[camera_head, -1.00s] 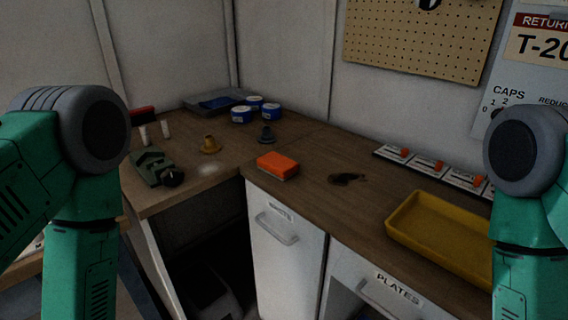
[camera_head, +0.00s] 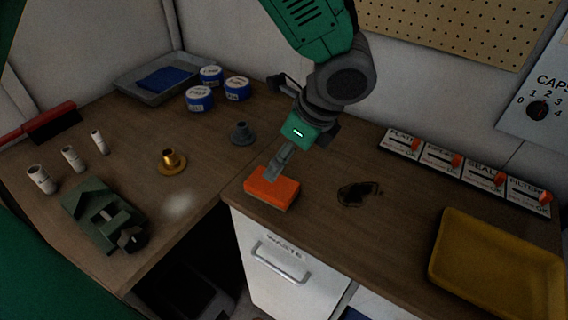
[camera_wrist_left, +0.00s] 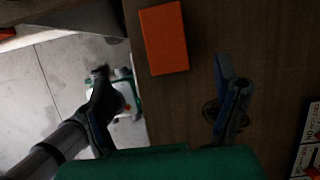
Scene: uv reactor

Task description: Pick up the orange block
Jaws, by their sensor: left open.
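The orange block (camera_head: 271,188) lies flat on the wooden counter, near the front edge by the inner corner. It also shows at the top of the left wrist view (camera_wrist_left: 163,38). My left gripper (camera_head: 277,168) points down from above at the block's back edge; in the head view its fingers overlap the block, and contact cannot be told. In the left wrist view the fingers of this left gripper (camera_wrist_left: 165,90) are spread wide with nothing between them, and the block is beyond them. My right gripper is not in view.
A grey flanged part (camera_head: 242,133) and a brass one (camera_head: 172,162) stand to the left. A green fixture (camera_head: 103,215) is at far left. The waste drawer (camera_head: 285,262) is below.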

